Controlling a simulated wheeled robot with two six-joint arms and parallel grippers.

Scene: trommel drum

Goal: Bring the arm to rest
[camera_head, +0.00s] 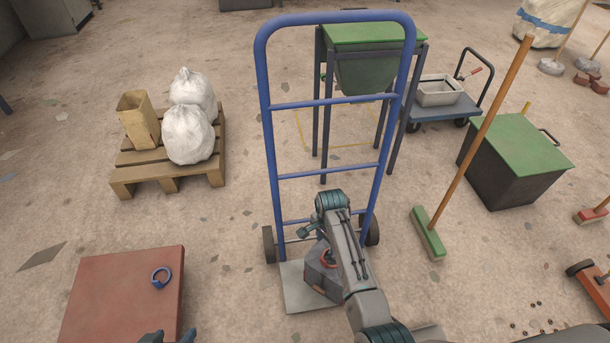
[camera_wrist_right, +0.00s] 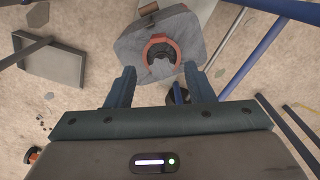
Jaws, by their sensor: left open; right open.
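My right arm reaches in from the bottom right in the head view, and its gripper (camera_head: 312,230) is above a dark grey block-like object (camera_head: 318,280) with a red ring. In the right wrist view my right gripper (camera_wrist_right: 160,82) is open, its two fingers apart with nothing held between them. The grey object (camera_wrist_right: 190,35) with its red ring lies beyond the fingertips; contact cannot be told. My left gripper (camera_head: 169,338) barely shows at the bottom edge, open, beside the red-brown box or platform (camera_head: 110,285).
The grey object stands on the plate of a blue hand truck (camera_head: 267,130). A blue tape roll (camera_head: 160,276) lies on the red-brown surface. A pallet (camera_head: 140,180) with white sacks is at left. A broom (camera_head: 428,235) and green-lidded bin (camera_head: 515,150) are at right.

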